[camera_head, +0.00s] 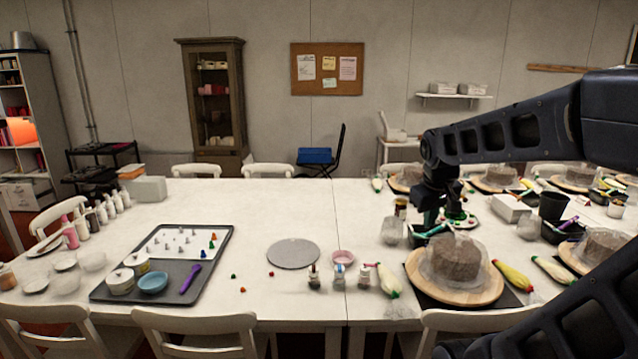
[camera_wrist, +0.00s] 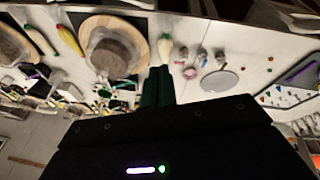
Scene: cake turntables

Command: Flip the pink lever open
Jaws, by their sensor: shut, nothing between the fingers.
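I cannot make out a clear pink lever in either view. A small round pink dish (camera_head: 342,257) lies on the table beside the grey turntable disc (camera_head: 293,253). It also shows in the wrist view (camera_wrist: 190,73). A small pinkish piece (camera_head: 371,265) sits near the tip of a white piping bag (camera_head: 388,280); its form is too small to tell. My gripper (camera_head: 432,222) has green fingers and hangs over the table behind the cake. In the wrist view my gripper (camera_wrist: 159,80) has its fingers together, with nothing between them.
A brown cake (camera_head: 458,262) under clear wrap stands on a wooden board at the right. A dark tray (camera_head: 215,240) with bowls and piping tips is at left. The table's middle back is clear.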

